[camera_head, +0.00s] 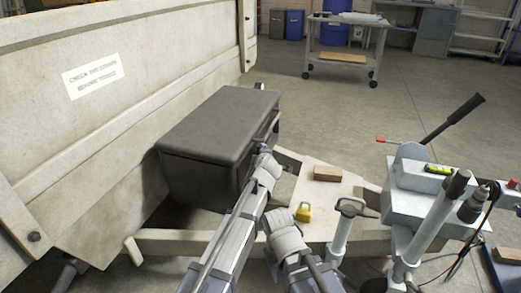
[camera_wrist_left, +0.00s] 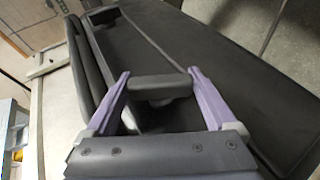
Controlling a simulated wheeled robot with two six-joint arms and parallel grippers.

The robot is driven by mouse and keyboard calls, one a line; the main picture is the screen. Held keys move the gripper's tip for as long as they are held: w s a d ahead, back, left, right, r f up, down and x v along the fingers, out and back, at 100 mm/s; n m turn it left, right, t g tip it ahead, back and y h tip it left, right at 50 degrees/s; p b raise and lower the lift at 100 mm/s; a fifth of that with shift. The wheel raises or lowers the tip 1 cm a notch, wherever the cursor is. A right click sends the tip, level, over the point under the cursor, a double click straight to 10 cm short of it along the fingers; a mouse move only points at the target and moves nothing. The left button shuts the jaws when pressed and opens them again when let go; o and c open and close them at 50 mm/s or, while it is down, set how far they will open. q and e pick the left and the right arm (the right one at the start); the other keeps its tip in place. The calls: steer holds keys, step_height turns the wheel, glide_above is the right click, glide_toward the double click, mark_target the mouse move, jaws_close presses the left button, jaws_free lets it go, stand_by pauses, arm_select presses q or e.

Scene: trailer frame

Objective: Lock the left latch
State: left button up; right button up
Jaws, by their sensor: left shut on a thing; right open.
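A dark grey toolbox (camera_head: 215,125) with its lid down stands on the trailer frame. My left gripper (camera_head: 263,147) is at the toolbox's front face, where it partly hides the latch area. In the left wrist view, the purple fingers of my left gripper (camera_wrist_left: 160,88) stand on either side of a dark latch handle (camera_wrist_left: 160,82), shut on it. Another dark latch (camera_wrist_left: 103,15) shows farther off along the box, apart from the fingers. My right gripper (camera_head: 276,215) is open, low in front of the frame; its fingertips are hard to make out.
A yellow padlock (camera_head: 304,212) and a wooden block (camera_head: 327,174) rest on the frame. The trailer jack (camera_head: 345,225) and a grey winch box with a black lever (camera_head: 455,120) stand to the right. The pale trailer wall (camera_head: 130,75) rises behind the toolbox. Open floor lies beyond.

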arm_select(q)
steer(key=shift+a+g+p, duration=0.1)
steer(key=shift+g+p, duration=0.55)
steer(key=shift+g, duration=0.05)
steer(key=o, duration=1.1)
steer(key=shift+c, duration=0.2)
